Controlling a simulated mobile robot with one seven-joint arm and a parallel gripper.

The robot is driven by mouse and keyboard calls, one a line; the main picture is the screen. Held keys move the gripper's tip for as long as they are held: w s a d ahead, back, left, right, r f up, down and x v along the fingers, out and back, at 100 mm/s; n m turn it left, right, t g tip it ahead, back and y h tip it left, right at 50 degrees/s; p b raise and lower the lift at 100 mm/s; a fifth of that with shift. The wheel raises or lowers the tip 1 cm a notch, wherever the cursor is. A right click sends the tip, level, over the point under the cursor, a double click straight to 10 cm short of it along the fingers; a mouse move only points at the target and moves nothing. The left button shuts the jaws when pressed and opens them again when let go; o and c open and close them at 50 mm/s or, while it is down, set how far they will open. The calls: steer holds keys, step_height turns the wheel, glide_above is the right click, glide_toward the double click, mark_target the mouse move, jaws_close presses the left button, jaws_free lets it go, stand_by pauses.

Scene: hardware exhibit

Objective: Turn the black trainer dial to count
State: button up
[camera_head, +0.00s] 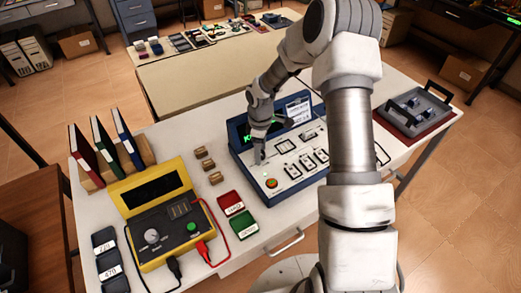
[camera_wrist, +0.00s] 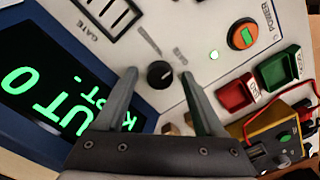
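The black trainer dial (camera_wrist: 160,74) is a small round knob on the white panel of the blue trainer box (camera_head: 313,178), next to a lit green screen (camera_wrist: 62,95) with partly cut-off text. In the wrist view my gripper (camera_wrist: 158,73) is open, with one finger on each side of the dial. Gaps show between the dial and both fingers. In the head view my gripper (camera_head: 261,158) points down at the panel's left part and hides the dial. The panel also has an orange POWER button (camera_wrist: 243,35) and a small lit green lamp (camera_wrist: 214,55).
A yellow meter (camera_head: 165,225) with cables stands left of the trainer. Red (camera_head: 230,202) and green (camera_head: 243,224) trays lie between them. Binders (camera_head: 104,145) stand at the back left. A grey tray (camera_head: 412,108) is at the right. Switches (camera_head: 306,160) sit right of my gripper.

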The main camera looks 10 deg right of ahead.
jaws_close()
stand_by(0.3)
steer(key=m+b, duration=0.2)
steer(key=m, duration=0.2)
steer(key=shift+m+b, duration=0.3)
steer(key=shift+b, duration=0.1)
steer(key=shift+m+b, duration=0.85)
steer(key=shift+m, duration=1.35)
steer(key=shift+o, duration=0.5)
jaws_free()
steer(key=shift+r, duration=0.1)
